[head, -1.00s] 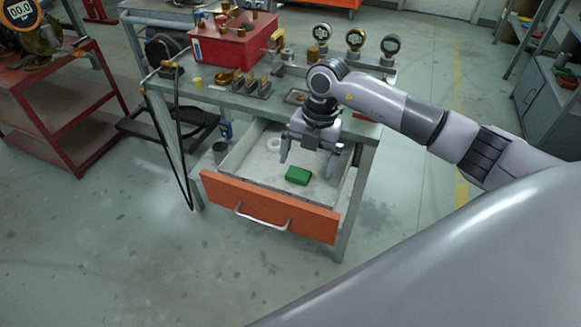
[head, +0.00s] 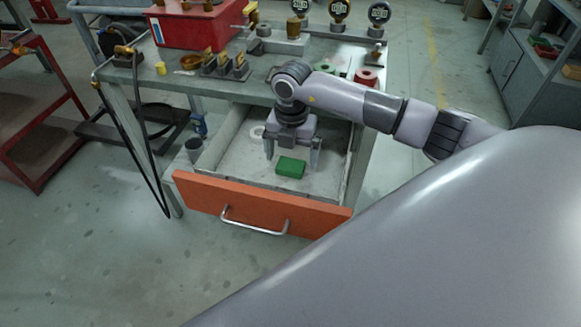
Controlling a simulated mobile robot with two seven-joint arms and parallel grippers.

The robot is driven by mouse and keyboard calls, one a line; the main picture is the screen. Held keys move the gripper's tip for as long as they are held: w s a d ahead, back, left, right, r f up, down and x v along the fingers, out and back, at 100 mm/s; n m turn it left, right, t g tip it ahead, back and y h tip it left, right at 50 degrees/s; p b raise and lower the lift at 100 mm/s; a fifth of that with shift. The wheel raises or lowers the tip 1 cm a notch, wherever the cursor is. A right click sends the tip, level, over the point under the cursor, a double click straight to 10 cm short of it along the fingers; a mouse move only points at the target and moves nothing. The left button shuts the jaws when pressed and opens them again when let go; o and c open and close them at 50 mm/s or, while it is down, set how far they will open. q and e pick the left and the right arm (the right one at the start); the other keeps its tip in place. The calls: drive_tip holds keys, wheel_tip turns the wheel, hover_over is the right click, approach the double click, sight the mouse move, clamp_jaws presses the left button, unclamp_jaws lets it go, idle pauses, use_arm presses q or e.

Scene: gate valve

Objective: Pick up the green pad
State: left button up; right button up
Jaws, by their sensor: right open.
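The green pad (head: 290,167) lies flat on the floor of the open drawer (head: 232,168), near the drawer's middle. My right gripper (head: 291,158) is inside the drawer area, pointing down, with its two fingers spread apart. The fingers show to the left and right of the pad, just behind it in the picture. The gripper is empty. Whether the fingertips touch the drawer floor I cannot tell. My left gripper is not in view.
The drawer has an orange front (head: 255,205) with a metal handle (head: 254,222). A white ring (head: 257,132) lies at the drawer's back left. On the bench above stand a red box (head: 199,24), brass fittings and several gauges (head: 339,10). A black hose hangs at the left.

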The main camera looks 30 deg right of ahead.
sight(291, 163)
wheel_tip(291, 163, down, 2)
drive_tip(key=shift+f, duration=0.1)
drive_tip(key=c, duration=1.2)
drive_tip(key=shift+r, duration=0.2)
wheel_tip(291, 163, up, 20)
drive_tip(key=p, duration=0.2)
drive_tip(key=shift+f, duration=0.15)
